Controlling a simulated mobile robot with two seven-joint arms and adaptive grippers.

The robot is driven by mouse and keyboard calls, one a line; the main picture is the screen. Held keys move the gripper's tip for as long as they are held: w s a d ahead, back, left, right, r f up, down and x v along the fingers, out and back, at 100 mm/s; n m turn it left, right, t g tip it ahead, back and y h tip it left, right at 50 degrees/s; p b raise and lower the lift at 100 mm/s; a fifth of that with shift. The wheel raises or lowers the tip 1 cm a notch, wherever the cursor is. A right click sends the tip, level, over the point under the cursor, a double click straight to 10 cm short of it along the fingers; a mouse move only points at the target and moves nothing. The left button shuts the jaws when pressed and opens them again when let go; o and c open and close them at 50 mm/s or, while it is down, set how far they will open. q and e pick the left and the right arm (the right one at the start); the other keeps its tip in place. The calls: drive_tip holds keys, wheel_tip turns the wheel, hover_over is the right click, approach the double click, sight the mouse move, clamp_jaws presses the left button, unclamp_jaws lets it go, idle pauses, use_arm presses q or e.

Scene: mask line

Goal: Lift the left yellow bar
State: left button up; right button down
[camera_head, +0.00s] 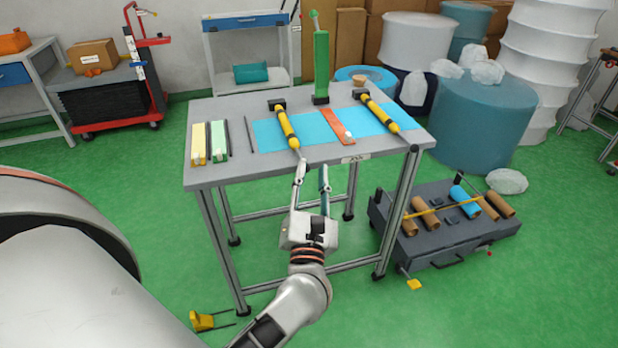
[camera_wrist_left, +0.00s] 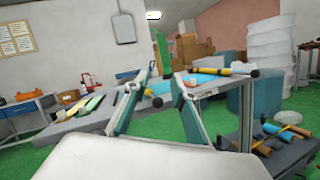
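The left yellow bar (camera_head: 287,127), with black ends, lies on a blue mat (camera_head: 268,135) on the grey table (camera_head: 235,172). Its near end points toward the front edge. My left gripper (camera_head: 311,172) is open and empty at that edge, just in front of the bar's near end. In the left wrist view, the bar's dark end (camera_wrist_left: 157,102) shows between the spread fingers (camera_wrist_left: 160,88). Contact cannot be made out. The right yellow bar (camera_head: 380,111) lies farther right on the table and also shows in the left wrist view (camera_wrist_left: 217,71). My right gripper is not in view.
A green upright holder (camera_head: 321,65) stands at the table's back. An orange strip (camera_head: 333,120) lies between the bars. Yellow (camera_head: 198,143) and green (camera_head: 218,140) strips lie at the left. A dark cart with rolls (camera_head: 447,237) stands on the floor at the right.

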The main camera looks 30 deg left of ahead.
use_arm(q)
drive_tip(key=w+a+f+n+g, duration=0.1)
drive_tip(key=w+a+f+n, duration=0.1)
drive_tip(key=w+a+f+n+g, duration=0.1)
drive_tip(key=w+a+f+n, duration=0.1)
drive_tip(key=w+n, duration=0.1)
drive_tip(key=w+a+f+n+g+b, duration=0.1)
drive_tip(key=w+a+f+n+g, duration=0.1)
drive_tip(key=a+n, duration=0.1)
drive_tip(key=shift+w+y, duration=0.25)
drive_tip(key=shift+y, duration=0.05)
clamp_jaws()
